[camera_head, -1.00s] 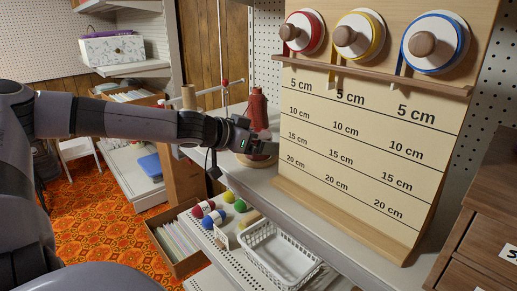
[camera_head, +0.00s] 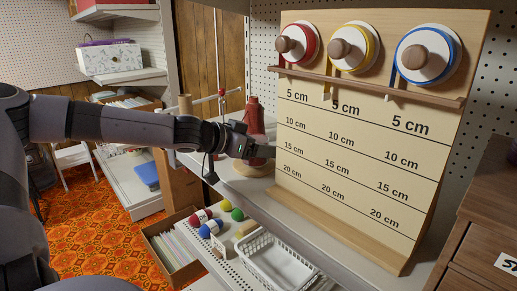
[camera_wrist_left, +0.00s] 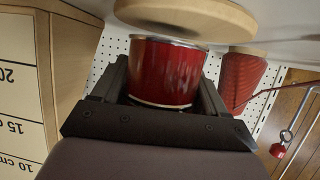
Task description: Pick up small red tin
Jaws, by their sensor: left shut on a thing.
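The small red tin (camera_wrist_left: 166,72) is a shiny red cylinder with a pale metal rim. In the left wrist view it sits between the two dark fingers of my left gripper (camera_wrist_left: 168,92), which is shut on it. My right gripper is not in view.
A red thread cone (camera_head: 255,116) stands just behind my left gripper. The measuring board (camera_head: 350,150) with ribbon spools rises close to its right. Below are a white basket (camera_head: 275,262), several coloured balls and a box of files (camera_head: 172,262). A dark drawer cabinet (camera_head: 485,215) is at right.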

